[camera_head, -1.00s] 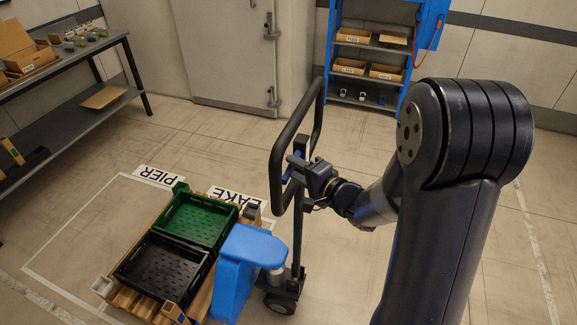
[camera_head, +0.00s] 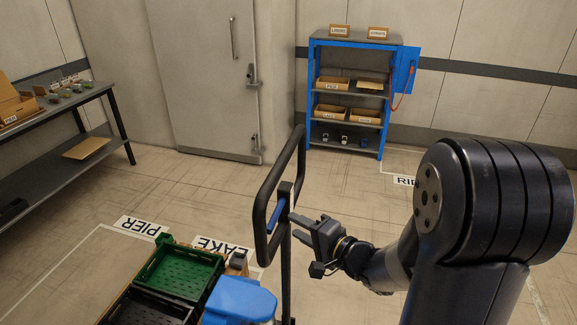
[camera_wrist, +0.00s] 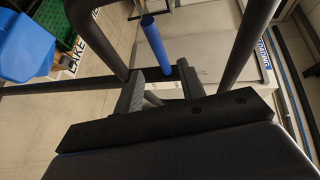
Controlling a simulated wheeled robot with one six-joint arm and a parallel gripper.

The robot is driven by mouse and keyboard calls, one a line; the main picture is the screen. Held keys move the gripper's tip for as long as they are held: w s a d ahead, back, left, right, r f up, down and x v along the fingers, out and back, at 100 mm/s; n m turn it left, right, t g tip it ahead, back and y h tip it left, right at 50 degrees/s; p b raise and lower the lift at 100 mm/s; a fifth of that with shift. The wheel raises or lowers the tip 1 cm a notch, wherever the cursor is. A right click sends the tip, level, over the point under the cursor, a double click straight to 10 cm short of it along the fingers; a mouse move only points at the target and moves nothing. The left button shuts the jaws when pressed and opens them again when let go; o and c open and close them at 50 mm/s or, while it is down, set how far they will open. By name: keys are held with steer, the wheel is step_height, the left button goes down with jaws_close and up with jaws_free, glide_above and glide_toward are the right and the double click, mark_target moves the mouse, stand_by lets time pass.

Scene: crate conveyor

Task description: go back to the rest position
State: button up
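My gripper (camera_head: 302,230) is open and empty, just right of the pallet truck's black handle loop (camera_head: 262,205). A blue bar (camera_head: 278,214) sits inside the loop, to the left of my fingertips. In the wrist view my two fingers (camera_wrist: 158,90) stand apart with a clear gap. The blue bar (camera_wrist: 155,45) and the dark handle tubes (camera_wrist: 240,45) lie beyond them. I cannot tell the exact distance between fingers and handle.
The blue truck body (camera_head: 238,300) stands by a green crate (camera_head: 180,272) and a black crate (camera_head: 145,308). A blue shelf rack (camera_head: 345,95) with boxes is at the back. A grey table (camera_head: 60,110) is at the left. Floor between is open.

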steer(key=x, duration=1)
steer(key=shift+f+n+b, duration=0.25)
steer(key=shift+n+b, duration=0.05)
steer(key=shift+b, duration=0.05)
steer(key=shift+a+r+p, duration=0.1)
steer(key=shift+r+p, duration=0.2)
steer(key=shift+p, duration=0.3)
